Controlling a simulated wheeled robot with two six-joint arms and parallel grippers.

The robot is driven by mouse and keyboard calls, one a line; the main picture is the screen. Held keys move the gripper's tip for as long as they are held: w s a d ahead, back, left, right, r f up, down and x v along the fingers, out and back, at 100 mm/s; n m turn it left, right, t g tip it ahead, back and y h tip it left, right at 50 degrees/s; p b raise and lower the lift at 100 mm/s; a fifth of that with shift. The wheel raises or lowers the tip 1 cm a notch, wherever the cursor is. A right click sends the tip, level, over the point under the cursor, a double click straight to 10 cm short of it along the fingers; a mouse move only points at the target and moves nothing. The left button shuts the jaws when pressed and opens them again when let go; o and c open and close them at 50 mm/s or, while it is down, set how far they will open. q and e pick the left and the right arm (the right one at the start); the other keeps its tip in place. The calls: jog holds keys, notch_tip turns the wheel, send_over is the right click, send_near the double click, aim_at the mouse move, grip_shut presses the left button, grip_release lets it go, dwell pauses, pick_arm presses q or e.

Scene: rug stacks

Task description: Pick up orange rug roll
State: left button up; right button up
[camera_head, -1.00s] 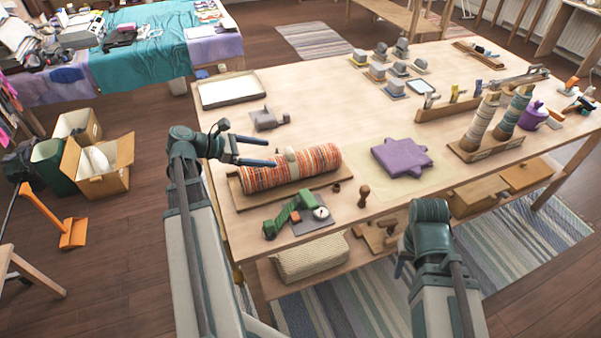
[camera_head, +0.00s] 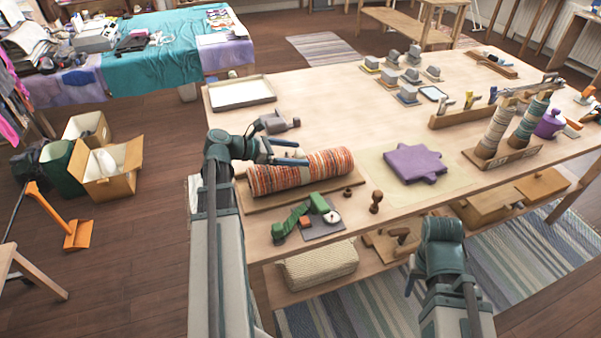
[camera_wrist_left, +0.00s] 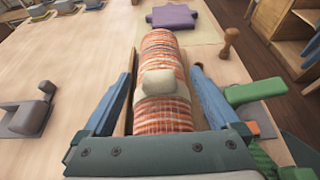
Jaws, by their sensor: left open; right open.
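The orange rug roll (camera_head: 318,166) lies on a wooden board (camera_head: 264,204) at the near left of the table. It is striped orange and cream. In the left wrist view the rug roll (camera_wrist_left: 162,55) has a cream band or knob (camera_wrist_left: 160,83) near its middle. My left gripper (camera_head: 288,153) is over the roll's left part, open. In the left wrist view its fingers (camera_wrist_left: 160,95) lie on either side of the roll, with gaps visible. Whether they reach down beside it is unclear. My right arm (camera_head: 440,250) is at the table's front edge; its fingertips are mostly hidden.
A green tape-like tool (camera_head: 290,218) on a grey pad and wooden pegs (camera_head: 376,201) stand close in front of the roll. A grey clamp-like object (camera_head: 275,122) is behind it. A purple piece (camera_head: 414,163) lies to the right. Upright rolls (camera_head: 497,128) stand further right.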

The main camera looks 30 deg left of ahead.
aim_at(310, 157)
pick_arm(q)
jog(key=b+x, duration=0.2)
jog(key=x, duration=0.2)
jog(key=shift+w+f, duration=0.15)
jog(key=shift+f, duration=0.15)
jog(key=shift+w+d+f, duration=0.1)
jog(key=shift+w+d, duration=0.2)
jog(key=shift+w, duration=0.05)
jog(key=shift+s, duration=0.1)
grip_shut()
